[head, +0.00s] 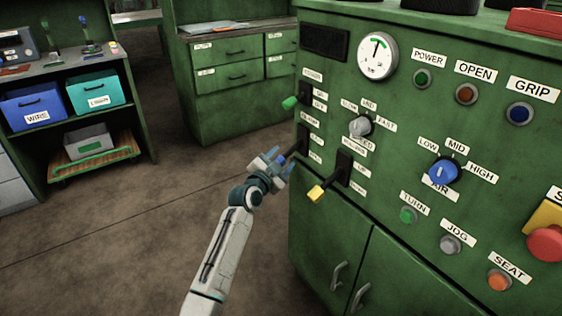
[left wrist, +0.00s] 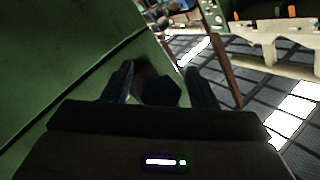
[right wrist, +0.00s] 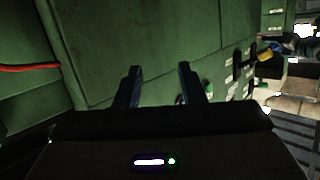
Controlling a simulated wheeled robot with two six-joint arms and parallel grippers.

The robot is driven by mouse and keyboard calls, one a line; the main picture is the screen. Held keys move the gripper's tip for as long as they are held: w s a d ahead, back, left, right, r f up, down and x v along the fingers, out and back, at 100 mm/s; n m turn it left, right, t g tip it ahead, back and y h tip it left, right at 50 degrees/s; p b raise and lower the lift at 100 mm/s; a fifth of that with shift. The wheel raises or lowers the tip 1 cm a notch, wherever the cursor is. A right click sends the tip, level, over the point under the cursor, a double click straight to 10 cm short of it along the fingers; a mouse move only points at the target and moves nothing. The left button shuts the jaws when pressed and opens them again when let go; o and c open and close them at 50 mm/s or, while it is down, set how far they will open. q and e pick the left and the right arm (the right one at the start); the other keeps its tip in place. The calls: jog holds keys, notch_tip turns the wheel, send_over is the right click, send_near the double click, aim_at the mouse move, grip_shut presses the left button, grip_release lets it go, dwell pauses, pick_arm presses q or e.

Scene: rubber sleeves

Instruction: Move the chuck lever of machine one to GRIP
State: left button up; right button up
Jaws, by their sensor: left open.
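The green machine (head: 400,235) has a panel with three levers on its left part. The lever with a blue knob (head: 283,160) sticks out between the fingers of my left gripper (head: 273,163). My left gripper is open around the knob, and a dark faceted knob (left wrist: 160,90) shows between its fingers in the left wrist view. Whether the fingers touch it I cannot tell. The small labels beside this lever are too small to read. My right gripper (right wrist: 160,78) is open and empty in front of green metal, outside the head view.
A green-tipped lever (head: 290,102) is above the blue one and a yellow-tipped lever (head: 316,193) is below right, close to my left gripper. A grey speed knob (head: 361,126) and a blue air knob (head: 444,171) are further right. Floor is free left of the machine.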

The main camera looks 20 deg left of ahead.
pick_arm(q)
jog(key=shift+c, duration=0.2)
grip_shut()
